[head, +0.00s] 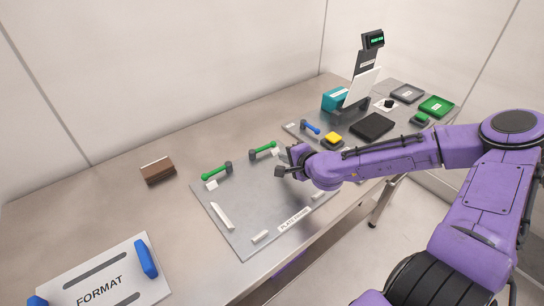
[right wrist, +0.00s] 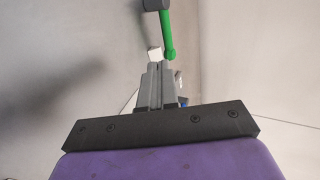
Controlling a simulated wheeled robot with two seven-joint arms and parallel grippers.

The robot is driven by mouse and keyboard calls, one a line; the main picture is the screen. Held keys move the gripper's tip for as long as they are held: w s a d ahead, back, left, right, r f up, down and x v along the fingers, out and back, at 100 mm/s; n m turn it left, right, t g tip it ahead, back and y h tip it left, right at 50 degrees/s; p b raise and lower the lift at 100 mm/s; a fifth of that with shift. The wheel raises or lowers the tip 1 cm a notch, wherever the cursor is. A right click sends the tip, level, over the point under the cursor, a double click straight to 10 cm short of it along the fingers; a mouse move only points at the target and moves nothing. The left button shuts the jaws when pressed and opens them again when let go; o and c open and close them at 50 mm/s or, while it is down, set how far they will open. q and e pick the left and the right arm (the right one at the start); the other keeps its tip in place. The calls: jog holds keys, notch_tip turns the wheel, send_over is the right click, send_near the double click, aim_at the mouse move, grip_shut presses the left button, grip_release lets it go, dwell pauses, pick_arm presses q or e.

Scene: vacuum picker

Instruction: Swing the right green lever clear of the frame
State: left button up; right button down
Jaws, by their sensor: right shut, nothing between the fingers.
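The left green lever (head: 215,173) sits further left on the same edge. My right gripper (head: 281,171) is shut and empty, just in front of the right lever's pivot end and above the plate. In the right wrist view the shut fingers (right wrist: 155,68) point toward the green lever (right wrist: 168,38), with a visible gap between them. My left gripper is not in view.
White strips (head: 222,216) stand on the plate. A brown block (head: 158,170) lies behind left, and a FORMAT plate with blue handles (head: 146,258) lies front left. A blue lever (head: 310,128), a yellow button (head: 333,139) and a black tray (head: 372,126) are to the right.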

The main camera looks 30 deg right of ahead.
aim_at(268, 145)
jog(key=x, duration=0.2)
jog(key=b+x, duration=0.1)
jog(key=x, duration=0.3)
jog(key=shift+w+a+r+b, duration=0.15)
jog(key=shift+w+r+b, duration=0.15)
jog(key=shift+r+b, duration=0.1)
jog(key=shift+w+f, duration=0.15)
jog(key=shift+w, duration=0.3)
jog(key=shift+w+d+f+b, duration=0.1)
jog(key=shift+w+d+b, duration=0.1)
jog(key=shift+w+b, duration=0.3)
jog(key=shift+w, duration=0.15)
jog(key=shift+r, duration=0.25)
